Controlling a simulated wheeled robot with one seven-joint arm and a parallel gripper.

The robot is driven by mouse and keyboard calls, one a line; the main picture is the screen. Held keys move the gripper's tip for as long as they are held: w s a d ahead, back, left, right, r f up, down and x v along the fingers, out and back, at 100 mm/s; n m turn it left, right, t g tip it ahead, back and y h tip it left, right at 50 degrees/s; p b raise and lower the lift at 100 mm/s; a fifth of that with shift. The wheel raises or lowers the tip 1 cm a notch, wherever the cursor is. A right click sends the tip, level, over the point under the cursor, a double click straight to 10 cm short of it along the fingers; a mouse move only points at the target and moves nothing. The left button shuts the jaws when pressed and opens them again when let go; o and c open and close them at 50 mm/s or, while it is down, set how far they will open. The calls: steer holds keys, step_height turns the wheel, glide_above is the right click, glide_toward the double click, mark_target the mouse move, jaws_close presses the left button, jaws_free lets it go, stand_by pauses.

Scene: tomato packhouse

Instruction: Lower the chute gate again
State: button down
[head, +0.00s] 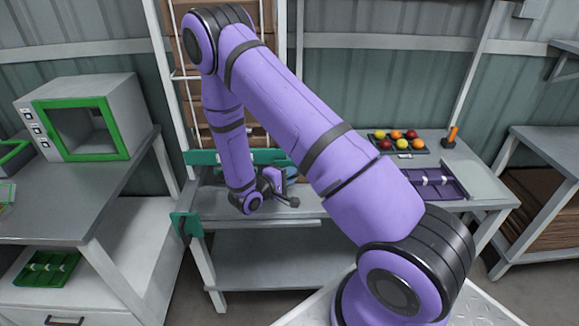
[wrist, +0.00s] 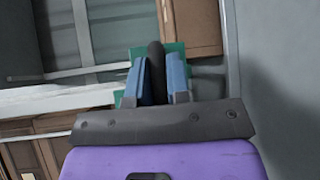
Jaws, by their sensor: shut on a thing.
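My gripper (wrist: 158,72) has its two blue fingers shut on a black upright handle (wrist: 156,55) in the wrist view. A green plate (wrist: 176,50) shows behind the handle; the handle seems to belong to it, and this looks like the chute gate. In the head view a long teal board (head: 203,157) crosses behind my forearm at the back of the middle bench. My arm hides part of the board, and the fingers and the grasped handle cannot be made out clearly there. How high the gate stands cannot be told.
A teal plate with a dark handle (head: 187,226) hangs at the middle bench's left front. A grey box with a green-framed window (head: 90,128) stands left. A dark fruit tray (head: 398,153), a purple tray (head: 440,192) and an orange-handled tool (head: 451,137) are right. The lower shelf (head: 275,270) looks clear.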

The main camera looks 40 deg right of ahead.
step_height(320, 180, down, 6)
steer(key=shift+a+f, duration=0.1)
steer(key=shift+f, duration=0.15)
steer(key=c, duration=1.1)
jaws_free()
steer(key=shift+a, duration=0.15)
steer(key=v, duration=1)
steer(key=shift+a, duration=0.2)
steer(key=shift+s, duration=0.1)
